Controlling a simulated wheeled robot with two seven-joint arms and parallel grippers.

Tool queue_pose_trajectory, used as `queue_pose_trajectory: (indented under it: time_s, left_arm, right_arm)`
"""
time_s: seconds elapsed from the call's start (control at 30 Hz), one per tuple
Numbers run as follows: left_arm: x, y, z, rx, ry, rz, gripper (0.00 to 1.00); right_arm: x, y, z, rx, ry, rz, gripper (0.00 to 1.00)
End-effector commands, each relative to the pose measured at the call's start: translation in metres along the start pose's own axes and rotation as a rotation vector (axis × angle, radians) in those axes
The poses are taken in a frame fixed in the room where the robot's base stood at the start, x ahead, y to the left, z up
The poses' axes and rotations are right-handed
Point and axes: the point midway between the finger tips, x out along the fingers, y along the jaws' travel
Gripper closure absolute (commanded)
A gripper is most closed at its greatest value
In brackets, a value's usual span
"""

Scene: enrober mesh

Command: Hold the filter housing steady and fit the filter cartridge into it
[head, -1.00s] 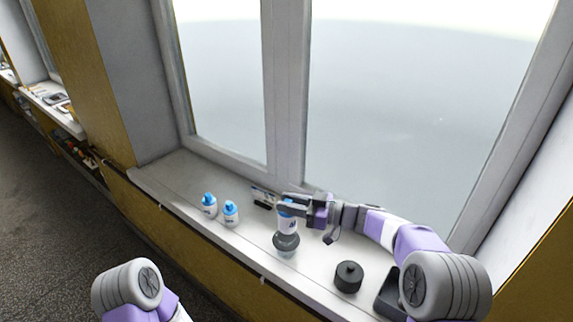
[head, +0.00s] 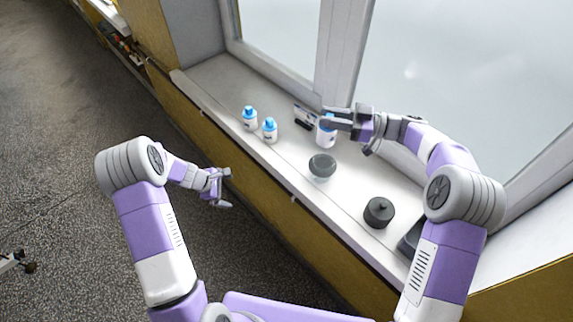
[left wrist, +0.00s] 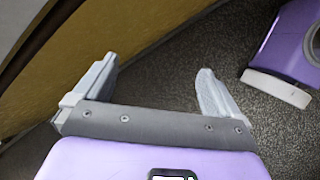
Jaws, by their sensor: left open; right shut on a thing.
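A round container with a dark grey top and clear lower part (head: 322,168), probably the filter housing, stands on the windowsill. A white cylinder with a blue top (head: 326,135), probably the filter cartridge, is between the fingers of my right gripper (head: 332,121), just behind the container. The right gripper is shut on it; its fingers partly hide it. Whether it is lifted off the sill is unclear. My left gripper (head: 224,187) is open and empty, in front of the sill and apart from everything. In the left wrist view its spread fingers (left wrist: 156,80) show over the floor.
Two white bottles with blue caps (head: 249,119) (head: 270,131) stand left on the windowsill (head: 215,85). A small card-like item (head: 304,116) lies behind. The window frame closes off the back.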

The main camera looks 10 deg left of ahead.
Motion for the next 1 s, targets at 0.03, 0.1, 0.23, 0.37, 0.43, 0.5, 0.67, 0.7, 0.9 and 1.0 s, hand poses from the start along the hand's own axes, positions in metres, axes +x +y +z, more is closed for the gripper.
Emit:
queue_pose_trajectory:
  time_s: [0.03, 0.1, 0.23, 0.37, 0.43, 0.5, 0.67, 0.7, 0.9, 1.0]
  left_arm:
    - [-0.015, 0.029, 0.005, -0.078, -0.058, 0.064, 0.02]
    - [-0.022, 0.056, 0.036, -0.158, -0.187, 0.098, 0.02]
    - [-0.015, 0.067, 0.111, -0.218, -0.418, 0.043, 0.02]
    - [-0.009, 0.061, 0.172, -0.236, -0.579, -0.046, 0.02]
    - [-0.008, 0.056, 0.196, -0.241, -0.64, -0.089, 0.02]
    - [-0.007, 0.051, 0.214, -0.245, -0.685, -0.124, 0.02]
    - [-0.006, 0.045, 0.234, -0.248, -0.733, -0.164, 0.02]
    - [-0.004, 0.044, 0.237, -0.248, -0.737, -0.167, 0.02]
    - [0.016, 0.041, 0.257, -0.247, -0.738, -0.172, 0.02]
    - [0.031, 0.04, 0.27, -0.246, -0.738, -0.171, 0.02]
  right_arm:
    - [0.0, 0.0, 0.0, 0.0, 0.0, 0.0, 1.0]
    - [0.0, 0.0, 0.0, -0.001, 0.0, 0.0, 1.0]
    - [0.0, 0.0, 0.0, -0.001, 0.0, 0.0, 1.0]
    - [0.0, 0.0, 0.0, -0.001, 0.0, 0.0, 1.0]
    - [0.0, 0.0, 0.0, -0.001, 0.0, 0.0, 1.0]
    - [0.0, 0.0, 0.0, -0.001, 0.001, 0.0, 1.0]
    - [0.0, 0.0, 0.0, -0.001, 0.0, 0.0, 1.0]
    - [0.0, 0.0, 0.0, -0.001, 0.0, 0.0, 1.0]
    - [0.0, 0.0, 0.0, -0.001, 0.0, 0.0, 1.0]
    - [0.0, 0.0, 0.0, -0.001, 0.0, 0.0, 1.0]
